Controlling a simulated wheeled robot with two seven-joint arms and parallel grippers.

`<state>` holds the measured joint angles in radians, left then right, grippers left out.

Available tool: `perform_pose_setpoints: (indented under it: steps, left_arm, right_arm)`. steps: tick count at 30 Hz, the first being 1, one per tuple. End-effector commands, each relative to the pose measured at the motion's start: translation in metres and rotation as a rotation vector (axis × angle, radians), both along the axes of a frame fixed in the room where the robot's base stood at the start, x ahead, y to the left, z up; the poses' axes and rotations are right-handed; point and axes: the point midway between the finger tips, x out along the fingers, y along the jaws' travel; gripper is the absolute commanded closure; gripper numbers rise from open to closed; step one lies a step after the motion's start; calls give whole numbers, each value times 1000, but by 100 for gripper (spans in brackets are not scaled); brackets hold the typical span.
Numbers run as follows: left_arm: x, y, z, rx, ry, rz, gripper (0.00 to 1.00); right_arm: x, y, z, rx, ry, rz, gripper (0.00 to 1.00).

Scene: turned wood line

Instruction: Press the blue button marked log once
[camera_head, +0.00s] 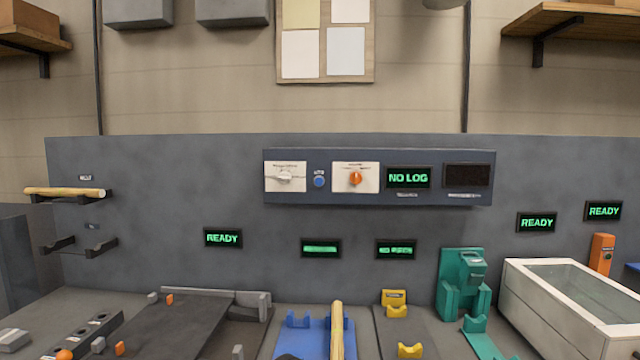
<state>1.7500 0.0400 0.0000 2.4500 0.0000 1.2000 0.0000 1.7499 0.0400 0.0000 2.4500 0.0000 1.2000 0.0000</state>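A small round blue button (319,181) sits on the long dark blue-grey control panel (380,157) on the back wall. A small label is above it, too small to read surely. To its left is a white plate with a pale rotary knob (285,177). To its right is a white plate with an orange knob (356,178). A display (408,178) on the panel reads "NO LOG" in green. The display at the panel's right end (467,176) is dark. Neither of my grippers is in view, and nothing covers the button.
Below the panel are several small green displays, some reading READY (222,238). The bench holds a blue fixture (305,340) with a wooden rod (336,330), yellow supports (396,305), a green device (462,285) and a white tank (560,315). Another rod (65,192) lies on left wall brackets.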

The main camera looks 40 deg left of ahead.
Motion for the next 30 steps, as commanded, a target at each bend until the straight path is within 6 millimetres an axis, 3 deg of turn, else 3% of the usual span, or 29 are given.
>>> perform_pose_setpoints:
  steps: [1, 4, 30]
  left_arm:
    - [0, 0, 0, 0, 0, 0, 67]
    - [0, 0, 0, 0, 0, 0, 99]
    - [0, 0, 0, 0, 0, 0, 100]
  right_arm:
    - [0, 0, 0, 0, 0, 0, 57]
    - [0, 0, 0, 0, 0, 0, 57]
    - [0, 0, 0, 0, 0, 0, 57]
